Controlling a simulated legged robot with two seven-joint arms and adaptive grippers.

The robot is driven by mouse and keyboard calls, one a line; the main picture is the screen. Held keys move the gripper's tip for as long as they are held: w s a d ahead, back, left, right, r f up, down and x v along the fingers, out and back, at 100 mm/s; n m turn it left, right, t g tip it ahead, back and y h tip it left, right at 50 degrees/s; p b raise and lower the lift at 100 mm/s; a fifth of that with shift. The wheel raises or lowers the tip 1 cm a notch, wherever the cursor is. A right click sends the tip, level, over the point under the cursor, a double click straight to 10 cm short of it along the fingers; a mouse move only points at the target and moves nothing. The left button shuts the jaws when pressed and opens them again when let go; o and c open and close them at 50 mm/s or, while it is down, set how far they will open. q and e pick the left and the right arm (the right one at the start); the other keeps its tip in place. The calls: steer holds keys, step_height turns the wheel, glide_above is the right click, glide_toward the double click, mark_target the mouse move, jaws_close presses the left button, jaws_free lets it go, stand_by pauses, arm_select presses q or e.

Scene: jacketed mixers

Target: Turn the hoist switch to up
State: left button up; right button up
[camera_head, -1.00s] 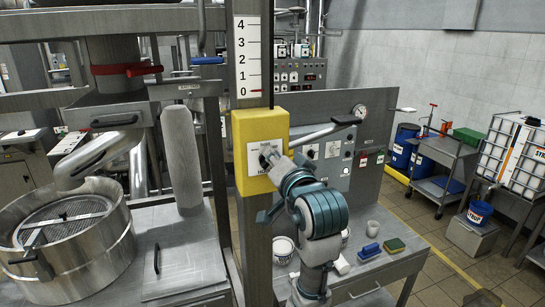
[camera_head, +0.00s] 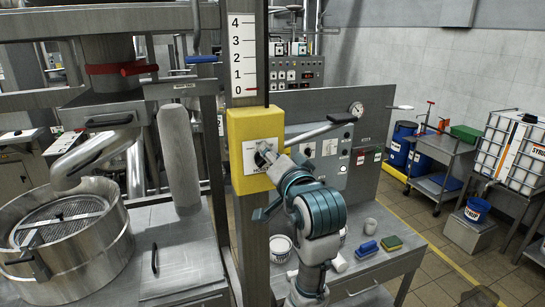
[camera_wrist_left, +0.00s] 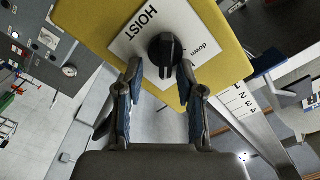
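The hoist switch is a black knob (camera_wrist_left: 165,50) on a white label (camera_wrist_left: 128,42) reading HOIST, with the word "down" beside it. The label is on a yellow box (camera_head: 252,126) fixed to a grey post; the box also fills the top of the left wrist view (camera_wrist_left: 215,45). My left gripper (camera_head: 267,157) is in front of the label and mostly hides the knob in the head view. In the left wrist view its fingers (camera_wrist_left: 160,72) are apart, one on each side of the knob. Contact cannot be told. My right gripper is not in view.
A white scale (camera_head: 243,55) numbered 0 to 4 is above the box. A lever with a black handle (camera_head: 341,118) sticks out to the right. A steel vessel (camera_head: 90,262) stands at left.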

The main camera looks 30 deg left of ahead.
arm_select(q)
steer(key=shift+s, duration=0.1)
steer(key=v, duration=1.2)
steer(key=shift+d, duration=0.2)
steer(key=shift+w+a+f, duration=0.15)
steer(key=shift+w+a, duration=0.1)
steer(key=shift+w, duration=0.05)
